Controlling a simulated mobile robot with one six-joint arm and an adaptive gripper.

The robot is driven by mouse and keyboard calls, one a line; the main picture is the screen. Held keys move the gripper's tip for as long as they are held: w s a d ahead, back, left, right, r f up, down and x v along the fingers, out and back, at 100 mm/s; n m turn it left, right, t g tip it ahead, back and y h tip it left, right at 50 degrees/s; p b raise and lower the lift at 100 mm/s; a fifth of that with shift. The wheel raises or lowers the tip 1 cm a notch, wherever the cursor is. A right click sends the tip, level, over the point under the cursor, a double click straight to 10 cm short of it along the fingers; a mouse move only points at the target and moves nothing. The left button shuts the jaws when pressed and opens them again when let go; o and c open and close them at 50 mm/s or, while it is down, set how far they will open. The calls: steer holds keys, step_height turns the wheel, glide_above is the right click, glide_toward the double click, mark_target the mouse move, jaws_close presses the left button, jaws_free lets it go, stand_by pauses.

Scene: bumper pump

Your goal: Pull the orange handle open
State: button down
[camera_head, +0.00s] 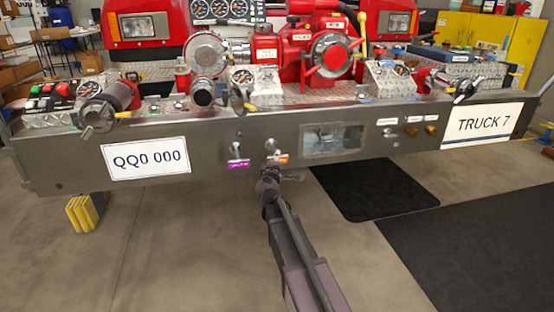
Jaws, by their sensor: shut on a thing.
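The orange handle (278,158) is a small orange-tagged pull on the front face of the grey metal bumper (75,150), just right of the middle. A small metal knob shows just above its tag. My gripper (270,170) reaches up from below and is shut on the orange handle. The dark fingers are small in this view and hide its lower part, so the exact grasp is hard to see.
A purple-tagged handle (238,163) sits close to the left of the orange one. A recessed window panel (333,141) lies to the right. Red pump fittings (310,45) and gauges stand above the bumper. The floor in front is open, with dark mats (370,188) at right.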

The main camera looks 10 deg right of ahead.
steer(key=shift+c, duration=1.4)
jaws_free()
steer(key=shift+s, duration=0.3)
steer(key=shift+w, duration=0.1)
steer(key=v, duration=1.2)
